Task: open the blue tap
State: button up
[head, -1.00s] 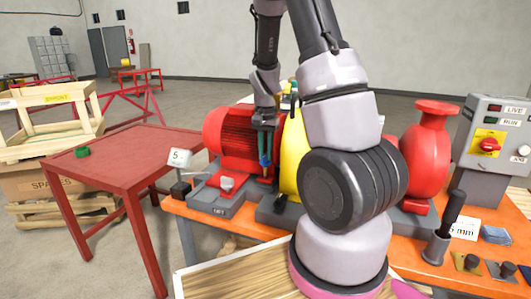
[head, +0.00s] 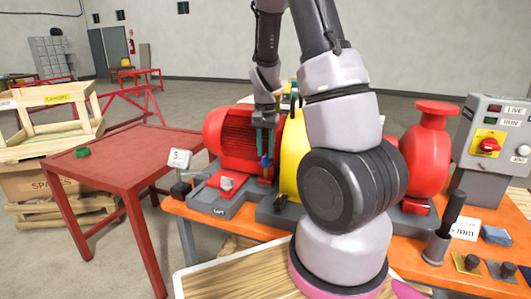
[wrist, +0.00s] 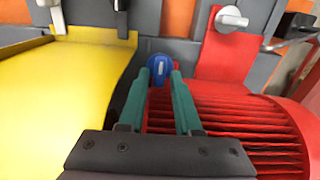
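The blue tap (wrist: 160,67) is a small round blue knob with a pale mark, seen between my fingertips in the wrist view. In the head view it is a small blue spot (head: 265,162) below my fingers, beside the red motor. My gripper (wrist: 160,73) has two teal fingers standing apart, one on each side of the tap; I cannot tell whether they touch it. My gripper also shows in the head view (head: 265,152), pointing down between the red motor and the yellow guard. The tap's base is hidden.
The finned red motor (head: 232,140) is close on one side and the yellow guard (head: 290,165) on the other. A red pump (head: 427,155) and grey control box (head: 492,140) stand to the right on the orange bench (head: 400,250). A red table (head: 120,150) is at left.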

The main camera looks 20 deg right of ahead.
aim_at(265, 155)
notch_tip(265, 155, up, 10)
dwell(0.3)
jog(key=shift+f, duration=0.1)
jog(key=s+a+r+n+t+y, duration=0.1)
jog(key=s+a+r+n+t, duration=0.1)
jog(key=s+r, duration=0.6)
jog(key=s+a+r+n+t+y, duration=0.1)
jog(key=s+a+r+n+t, duration=0.1)
jog(key=s+a+r+t, duration=0.3)
jog(key=s+a+r, duration=0.1)
jog(key=s+r, duration=0.3)
jog(key=s, duration=0.1)
jog(key=shift+s+a+r+n, duration=0.15)
jog(key=shift+s+a+n, duration=0.15)
jog(key=shift+s+a, duration=0.1)
